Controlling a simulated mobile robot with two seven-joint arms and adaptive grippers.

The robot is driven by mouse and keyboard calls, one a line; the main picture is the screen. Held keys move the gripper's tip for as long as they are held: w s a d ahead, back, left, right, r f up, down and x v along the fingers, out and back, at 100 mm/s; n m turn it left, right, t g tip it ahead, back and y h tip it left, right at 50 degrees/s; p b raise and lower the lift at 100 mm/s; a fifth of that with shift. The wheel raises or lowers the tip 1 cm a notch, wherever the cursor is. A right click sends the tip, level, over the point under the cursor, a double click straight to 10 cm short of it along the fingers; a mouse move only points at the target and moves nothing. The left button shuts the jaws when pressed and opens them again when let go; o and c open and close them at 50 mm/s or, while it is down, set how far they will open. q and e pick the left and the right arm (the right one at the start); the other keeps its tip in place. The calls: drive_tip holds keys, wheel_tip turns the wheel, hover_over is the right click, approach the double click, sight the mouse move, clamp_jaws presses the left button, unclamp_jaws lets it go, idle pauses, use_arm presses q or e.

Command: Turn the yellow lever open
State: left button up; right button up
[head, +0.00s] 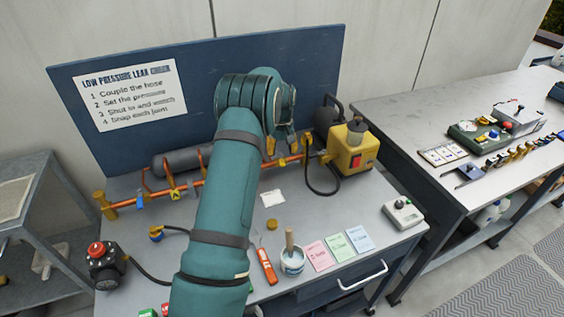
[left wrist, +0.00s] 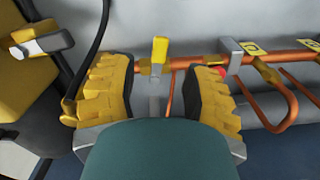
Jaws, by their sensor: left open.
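The yellow lever (left wrist: 159,50) stands upright from the copper pipe (left wrist: 185,64) in the left wrist view. My left gripper (left wrist: 158,98) is open, with one ridged yellow finger on each side of the lever in the picture. The lever shows in the gap, beyond the fingers, and neither finger visibly touches it. In the head view my teal left arm reaches over the bench to the pipe (head: 205,181), and its wrist hides the lever there. My right gripper is not in view.
A yellow box with a red switch (head: 350,150) stands right of the arm. A grey bracket (left wrist: 230,56) holds the pipe beside the right finger. A blue backboard (head: 315,75) rises behind. A tin with a brush (head: 291,262) and coloured cards (head: 338,247) lie in front.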

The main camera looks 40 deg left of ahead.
sight(282, 162)
use_arm(q)
wheel_tip(282, 162, down, 5)
drive_tip(key=shift+r, duration=0.1)
idle(0.3)
clamp_jaws()
